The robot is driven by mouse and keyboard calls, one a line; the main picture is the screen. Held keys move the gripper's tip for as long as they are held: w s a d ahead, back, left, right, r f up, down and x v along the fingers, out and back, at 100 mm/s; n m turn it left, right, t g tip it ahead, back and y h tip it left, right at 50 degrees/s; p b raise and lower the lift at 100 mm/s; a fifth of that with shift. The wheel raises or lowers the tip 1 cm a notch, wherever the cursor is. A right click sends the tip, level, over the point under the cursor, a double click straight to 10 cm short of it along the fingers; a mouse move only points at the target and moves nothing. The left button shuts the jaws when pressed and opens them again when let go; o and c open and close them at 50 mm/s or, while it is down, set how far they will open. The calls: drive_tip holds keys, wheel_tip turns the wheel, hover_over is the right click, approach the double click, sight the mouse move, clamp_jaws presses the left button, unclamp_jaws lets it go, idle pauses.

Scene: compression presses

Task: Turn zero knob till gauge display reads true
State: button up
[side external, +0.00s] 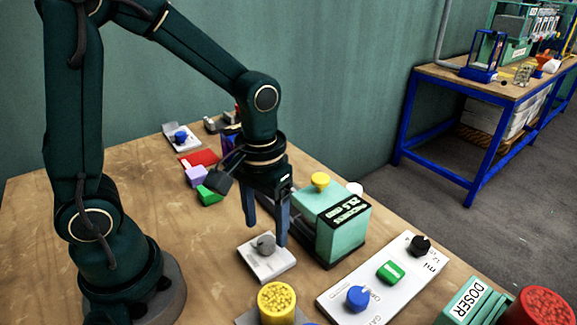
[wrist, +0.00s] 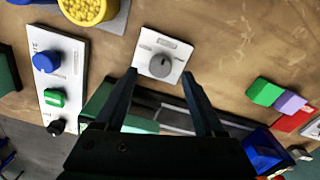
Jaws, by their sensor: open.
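A grey knob (side external: 266,243) stands on a small white plate (side external: 256,264) on the table; in the wrist view the knob (wrist: 161,65) lies just beyond and between my fingertips. My gripper (side external: 267,233) is open and empty, pointing down near the knob; in the wrist view its fingers (wrist: 158,75) sit apart on either side. I see no contact with the knob. A green box (side external: 335,240) with a yellow top knob (side external: 320,181) stands right behind my gripper. Its black display (side external: 346,211) shows small light text, seemingly about 21.5, hard to read.
A white panel (side external: 335,300) with blue, green and black controls lies right of the plate. A cup of yellow pellets (side external: 277,300) stands in front. Green and purple blocks (side external: 209,195) and a red mat (side external: 200,158) lie behind at left. The table's left middle is clear.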

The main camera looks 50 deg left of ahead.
sight(267, 241)
drive_tip(key=shift+f, duration=1.6)
clamp_jaws()
drive_tip(key=shift+m, duration=2.8)
